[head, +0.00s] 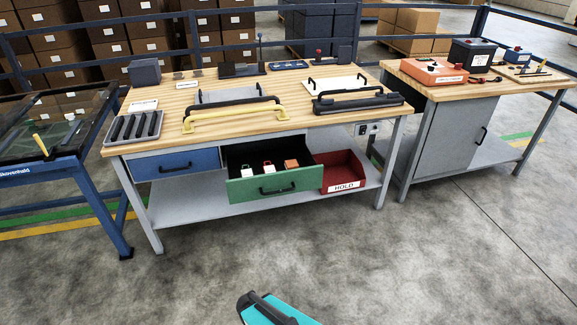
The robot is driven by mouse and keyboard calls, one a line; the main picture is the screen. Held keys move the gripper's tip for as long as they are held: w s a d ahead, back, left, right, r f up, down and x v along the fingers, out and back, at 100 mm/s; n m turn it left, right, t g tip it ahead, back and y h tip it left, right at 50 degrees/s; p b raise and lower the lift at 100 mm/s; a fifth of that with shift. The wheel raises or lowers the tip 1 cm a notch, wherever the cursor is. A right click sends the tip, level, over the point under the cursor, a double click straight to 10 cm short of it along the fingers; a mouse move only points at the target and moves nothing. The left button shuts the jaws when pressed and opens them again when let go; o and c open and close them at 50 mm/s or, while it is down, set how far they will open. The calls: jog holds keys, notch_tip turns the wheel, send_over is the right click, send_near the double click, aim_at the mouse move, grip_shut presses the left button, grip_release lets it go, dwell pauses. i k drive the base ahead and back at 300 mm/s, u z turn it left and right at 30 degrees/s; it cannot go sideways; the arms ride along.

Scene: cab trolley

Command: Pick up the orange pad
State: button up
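The orange pad (291,163) appears as a small orange block inside the open green drawer (262,189), at its right end. The drawer is pulled out under the wooden workbench (172,98) and has a black handle on its front. Two small whitish pieces lie in the drawer left of the pad, one with green (246,170) and one with red (268,167). The drawer's front wall hides the lower part of the pieces. I cannot make out my gripper in this view. A teal and black part shows at the bottom edge, probably mine.
A red bin (342,172) marked HOLD stands right of the drawer, close to it. A closed blue drawer (176,163) is on the left. Black and yellow handles (234,114) lie along the bench's front edge above. The grey floor (330,255) in front is clear.

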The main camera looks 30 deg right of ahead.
aim_at(290, 164)
jog(key=i, duration=0.9)
